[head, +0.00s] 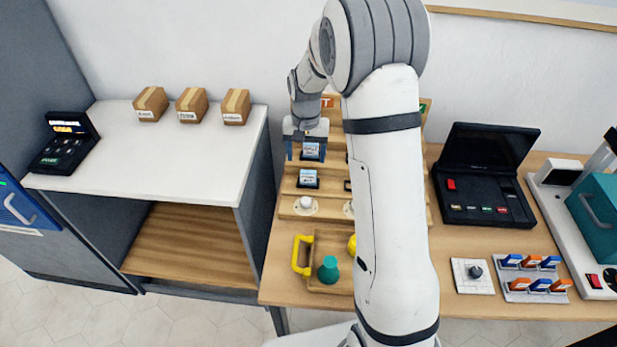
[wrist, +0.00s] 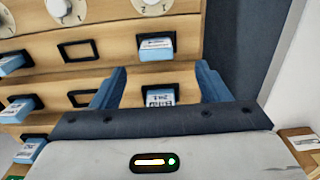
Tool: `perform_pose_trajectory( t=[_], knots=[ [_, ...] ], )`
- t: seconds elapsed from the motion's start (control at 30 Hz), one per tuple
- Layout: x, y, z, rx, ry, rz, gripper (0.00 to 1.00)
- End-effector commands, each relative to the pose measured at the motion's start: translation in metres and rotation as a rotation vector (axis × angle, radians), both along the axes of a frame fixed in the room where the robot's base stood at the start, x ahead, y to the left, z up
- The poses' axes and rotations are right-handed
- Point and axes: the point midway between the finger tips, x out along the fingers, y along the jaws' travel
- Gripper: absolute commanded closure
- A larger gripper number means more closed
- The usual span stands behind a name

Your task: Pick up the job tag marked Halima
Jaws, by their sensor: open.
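A wooden stepped rack (head: 286,208) holds small blue-and-white tags in dark slots. One tag (head: 312,151) sits in an upper slot, and it also shows in the wrist view (wrist: 160,95). A second tag (head: 307,178) sits one step lower, and it too shows in the wrist view (wrist: 155,46). The lettering is too small to read, so I cannot tell which tag says Halima. My gripper (head: 307,151) is open, its blue fingers on either side of the upper tag in the wrist view (wrist: 160,88). I cannot tell how deep the fingertips reach.
More tags (wrist: 14,110) stand in other slots, beside empty ones (wrist: 80,50). White knobs (head: 305,203) line the rack's front. My arm hides much of the rack. A yellow-handled tray (head: 302,254) lies in front. Cartons (head: 236,106) stand on the white counter at left.

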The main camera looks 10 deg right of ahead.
Motion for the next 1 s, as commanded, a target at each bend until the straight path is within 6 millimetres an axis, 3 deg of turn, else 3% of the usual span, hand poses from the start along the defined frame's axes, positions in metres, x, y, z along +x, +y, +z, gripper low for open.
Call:
perform_pose_trajectory(
  t=[0.6,0.9,1.0],
  knots=[
    [0.000,-0.007,-0.075,0.000,0.006,-0.004,0.31],
    [0.000,-0.007,-0.081,0.000,0.002,-0.004,0.31],
    [0.000,-0.007,-0.081,0.000,0.002,-0.004,0.37]
  ],
)
